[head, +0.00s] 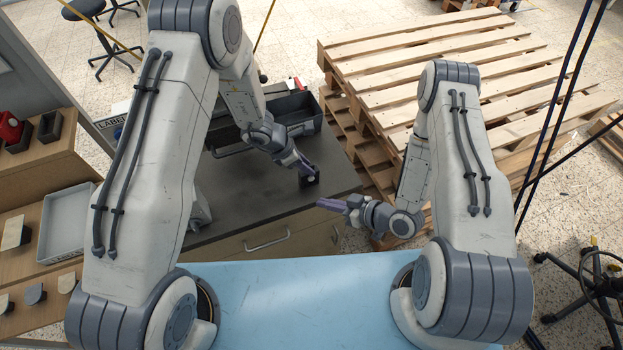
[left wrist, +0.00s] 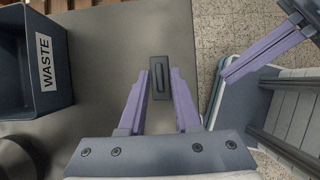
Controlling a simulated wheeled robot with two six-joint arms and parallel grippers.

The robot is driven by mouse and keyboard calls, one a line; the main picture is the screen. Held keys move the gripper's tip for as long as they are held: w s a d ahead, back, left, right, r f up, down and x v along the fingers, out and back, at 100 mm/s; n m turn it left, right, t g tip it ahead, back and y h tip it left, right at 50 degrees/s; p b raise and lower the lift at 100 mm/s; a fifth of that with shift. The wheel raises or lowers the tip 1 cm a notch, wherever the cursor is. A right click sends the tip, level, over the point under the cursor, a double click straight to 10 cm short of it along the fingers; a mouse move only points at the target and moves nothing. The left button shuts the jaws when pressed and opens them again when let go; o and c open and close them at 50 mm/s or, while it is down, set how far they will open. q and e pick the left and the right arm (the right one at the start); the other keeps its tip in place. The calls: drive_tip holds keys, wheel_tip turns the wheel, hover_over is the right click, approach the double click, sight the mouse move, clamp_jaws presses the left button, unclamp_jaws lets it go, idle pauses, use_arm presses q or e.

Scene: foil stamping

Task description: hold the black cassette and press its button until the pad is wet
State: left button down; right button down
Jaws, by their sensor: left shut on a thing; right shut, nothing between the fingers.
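The black cassette (head: 311,179) is small and dark, above or on the dark grey table top near its right end; I cannot tell whether it touches the table. My left gripper (head: 303,167) is shut on it.
A dark bin (head: 297,112) marked WASTE in the left wrist view (left wrist: 63,70) stands behind the cassette. A grey tray (head: 66,224) and stamp-like blocks lie on wooden shelves at left. Wooden pallets (head: 430,60) are stacked beyond the table. The table around the cassette is clear.

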idle(0.4)
use_arm(q)
drive_tip(key=c, duration=0.5)
unclamp_jaws()
